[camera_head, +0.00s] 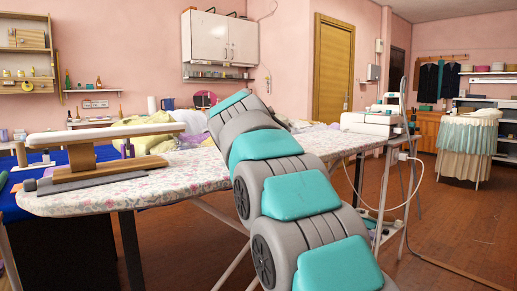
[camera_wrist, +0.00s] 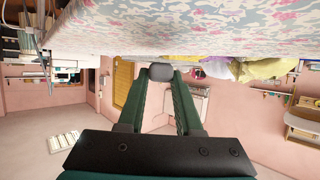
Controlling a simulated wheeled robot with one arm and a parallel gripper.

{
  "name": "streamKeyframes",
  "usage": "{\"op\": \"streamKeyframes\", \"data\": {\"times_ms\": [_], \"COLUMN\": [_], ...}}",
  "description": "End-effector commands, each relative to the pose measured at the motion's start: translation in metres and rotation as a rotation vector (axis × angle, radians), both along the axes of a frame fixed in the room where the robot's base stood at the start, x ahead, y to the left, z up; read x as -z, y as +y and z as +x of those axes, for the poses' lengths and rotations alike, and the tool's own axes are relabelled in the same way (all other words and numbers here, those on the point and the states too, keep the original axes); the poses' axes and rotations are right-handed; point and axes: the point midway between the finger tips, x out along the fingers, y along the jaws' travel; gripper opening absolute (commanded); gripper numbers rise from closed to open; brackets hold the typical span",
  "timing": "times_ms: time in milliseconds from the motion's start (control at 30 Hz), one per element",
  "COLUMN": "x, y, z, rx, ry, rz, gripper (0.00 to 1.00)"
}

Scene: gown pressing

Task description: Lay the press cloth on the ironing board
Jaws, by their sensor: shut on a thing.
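The ironing board (camera_head: 190,180) has a pale cover with pink flowers and stretches across the head view. It fills the top of the upside-down wrist view (camera_wrist: 200,25). My gripper (camera_wrist: 160,73) has green fingers that close in on a small dark grey thing at their tips. I cannot tell what that thing is or whether it is the press cloth. In the head view my own arm hides the gripper. A crumpled yellow-green cloth (camera_head: 138,133) lies on the far left part of the board, beyond the sleeve board. I cannot tell whether it is the press cloth.
A wooden sleeve board (camera_head: 95,170) with a pale padded top stands on the board's left end. A flat grey strip (camera_head: 90,183) lies in front of it. A white iron station (camera_head: 368,122) stands at the right end. Bare wood floor (camera_head: 450,225) lies to the right.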

Motion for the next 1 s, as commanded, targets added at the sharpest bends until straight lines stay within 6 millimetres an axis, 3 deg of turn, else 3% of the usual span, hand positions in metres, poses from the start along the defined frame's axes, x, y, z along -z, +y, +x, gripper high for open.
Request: {"op": "streamKeyframes", "data": {"times_ms": [100, 233, 567, 1000], "x": [0.001, 0.003, 0.004, 0.038], "y": [-0.012, -0.019, -0.026, -0.026], "z": [0.020, 0.031, 0.041, 0.040], "rx": [0.001, -0.001, -0.001, -0.001], "ry": [0.000, 0.000, -0.003, -0.002], "rz": [0.002, 0.000, 0.000, 0.000], "gripper": [0.00, 0.00, 0.00, 0.00]}}
